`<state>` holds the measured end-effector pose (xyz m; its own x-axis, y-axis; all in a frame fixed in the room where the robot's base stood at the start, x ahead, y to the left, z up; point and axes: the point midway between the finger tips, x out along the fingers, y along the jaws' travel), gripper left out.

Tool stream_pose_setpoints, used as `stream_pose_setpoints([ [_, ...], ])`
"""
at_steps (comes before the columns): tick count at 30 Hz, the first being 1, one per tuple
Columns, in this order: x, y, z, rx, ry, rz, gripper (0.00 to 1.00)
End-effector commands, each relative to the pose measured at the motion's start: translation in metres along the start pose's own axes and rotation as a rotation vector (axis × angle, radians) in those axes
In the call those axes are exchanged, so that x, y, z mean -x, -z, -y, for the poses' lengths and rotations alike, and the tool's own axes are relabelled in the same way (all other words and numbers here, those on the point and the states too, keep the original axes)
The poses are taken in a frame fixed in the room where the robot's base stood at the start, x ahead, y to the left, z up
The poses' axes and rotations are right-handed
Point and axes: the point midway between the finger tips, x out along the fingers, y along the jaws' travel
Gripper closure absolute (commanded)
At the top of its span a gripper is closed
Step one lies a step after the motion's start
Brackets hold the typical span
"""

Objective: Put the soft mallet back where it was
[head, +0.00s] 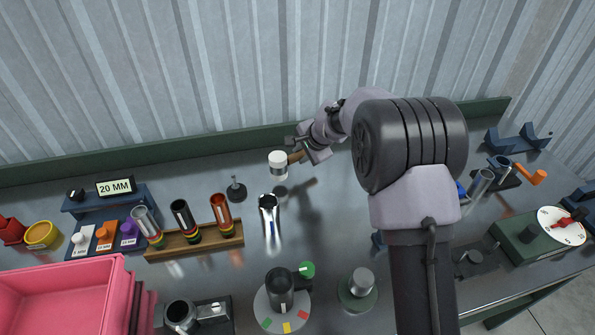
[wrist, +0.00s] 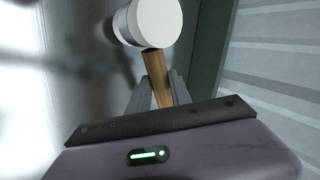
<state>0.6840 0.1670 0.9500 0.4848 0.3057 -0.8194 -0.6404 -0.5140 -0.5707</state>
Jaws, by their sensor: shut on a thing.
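The soft mallet (head: 278,166) has a white head with a grey band and a wooden handle. My gripper (head: 297,152) is shut on the handle and holds the mallet above the back part of the metal bench, with a shadow on the bench to its right. In the wrist view the mallet head (wrist: 152,20) is at the top, and the handle (wrist: 155,72) runs down between the fingers of my gripper (wrist: 156,92). The handle's lower end is hidden by the gripper body.
A chrome tube (head: 269,209) stands just below the mallet in the head view. A small dark stand (head: 236,188) is to its left. A wooden rack (head: 195,241) holds several tubes. A pink crate (head: 62,300) is at front left. A green rail (head: 150,150) runs along the back.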

Motion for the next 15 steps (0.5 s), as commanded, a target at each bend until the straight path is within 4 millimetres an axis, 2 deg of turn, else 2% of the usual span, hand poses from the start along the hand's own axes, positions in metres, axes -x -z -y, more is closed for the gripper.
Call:
stream_pose_setpoints([
  [1, -0.011, -0.001, -0.008, 0.000, 0.000, -0.001, 1.00],
  [4, -0.029, -0.002, -0.020, 0.000, 0.000, 0.000, 1.00],
  [14, -0.031, -0.002, -0.021, 0.000, 0.002, -0.001, 1.00],
  [15, -0.032, -0.002, -0.022, 0.000, 0.001, -0.001, 0.73],
])
